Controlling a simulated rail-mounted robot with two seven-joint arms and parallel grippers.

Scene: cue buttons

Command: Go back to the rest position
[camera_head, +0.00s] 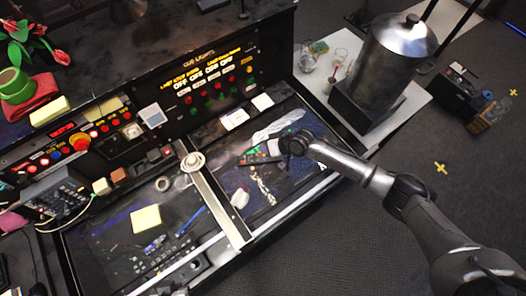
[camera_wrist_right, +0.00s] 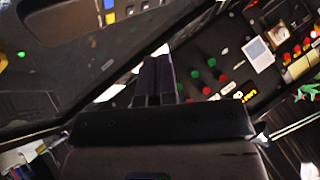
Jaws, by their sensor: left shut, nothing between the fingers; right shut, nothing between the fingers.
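My right arm comes in from the lower right in the head view. Its dark gripper (camera_head: 272,151) is over the right part of the desk, in front of the cue-light panel (camera_head: 212,86). In the right wrist view the two dark fingers (camera_wrist_right: 155,77) are together and empty. The panel's red and green buttons (camera_wrist_right: 208,76) show beyond them, apart from the fingertips. In the head view the panel has red buttons above green ones and several labels. My left gripper is not seen in either view.
A silver bar with a round knob (camera_head: 193,161) divides the desk. A large metal urn (camera_head: 396,55) stands on a white side table (camera_head: 318,88) at the right. Open floor (camera_head: 335,235) lies in front.

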